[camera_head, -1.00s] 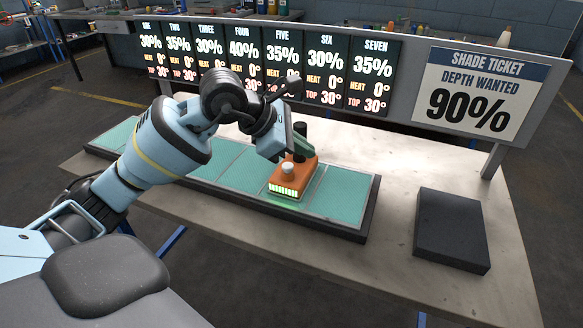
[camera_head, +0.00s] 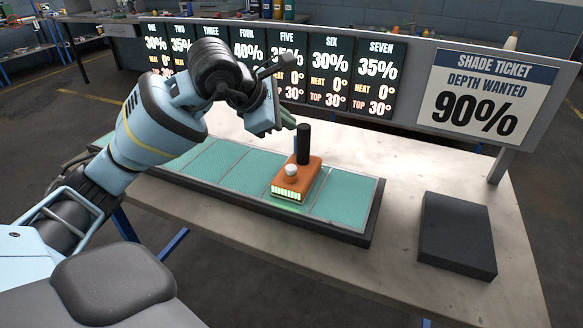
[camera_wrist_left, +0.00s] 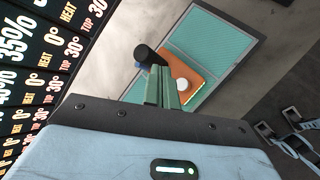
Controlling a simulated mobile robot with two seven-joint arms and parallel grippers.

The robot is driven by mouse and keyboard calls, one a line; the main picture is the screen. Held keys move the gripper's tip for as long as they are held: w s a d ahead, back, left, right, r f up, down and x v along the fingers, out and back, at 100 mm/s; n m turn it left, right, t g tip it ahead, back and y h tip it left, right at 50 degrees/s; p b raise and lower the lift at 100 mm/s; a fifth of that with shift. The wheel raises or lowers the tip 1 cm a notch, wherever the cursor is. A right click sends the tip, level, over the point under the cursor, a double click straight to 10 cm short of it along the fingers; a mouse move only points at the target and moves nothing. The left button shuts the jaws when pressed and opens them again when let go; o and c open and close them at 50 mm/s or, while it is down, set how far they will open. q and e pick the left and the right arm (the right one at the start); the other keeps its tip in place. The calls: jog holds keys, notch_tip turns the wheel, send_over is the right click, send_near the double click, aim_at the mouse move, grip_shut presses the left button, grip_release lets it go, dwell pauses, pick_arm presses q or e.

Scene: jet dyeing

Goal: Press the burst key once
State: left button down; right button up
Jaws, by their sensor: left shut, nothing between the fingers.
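An orange hand unit (camera_head: 313,172) has a round white key (camera_head: 291,170), an upright black handle (camera_head: 303,143) and a lit green bar row (camera_head: 286,194) on its front. It stands near the right end of a row of teal panels (camera_head: 346,193). No label names the burst key; the white key is the only button I see. My left gripper (camera_head: 289,119) is shut and empty, above and behind the unit, apart from the key. In the left wrist view, the fingers (camera_wrist_left: 162,88) partly overlap the orange unit (camera_wrist_left: 203,86); the white key (camera_wrist_left: 182,85) shows right of them.
A display board (camera_head: 277,38) behind the panels shows depth, heat and top figures. A shade ticket (camera_head: 487,95) on its right reads 90% depth wanted. A black block (camera_head: 456,232) lies at the table's right. The table (camera_head: 400,180) between panels and block is clear.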

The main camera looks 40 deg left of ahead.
pick_arm(q)
jog(key=b, duration=0.4)
send_over(286, 169)
notch_tip(286, 169, down, 7)
jog(key=shift+r, duration=0.15)
jog(key=shift+d+f+b, duration=0.1)
jog(key=shift+f+b, duration=0.25)
jog(key=shift+b, duration=0.05)
jog(key=shift+f, duration=0.35)
jog(key=shift+f+b, duration=0.1)
jog(key=shift+b, duration=0.25)
dwell(0.8)
jog(key=shift+f, duration=0.3)
jog(key=shift+f+b, duration=0.6)
dwell(0.8)
dwell(0.4)
jog(key=shift+r+p, duration=0.8)
jog(key=shift+r, duration=0.25)
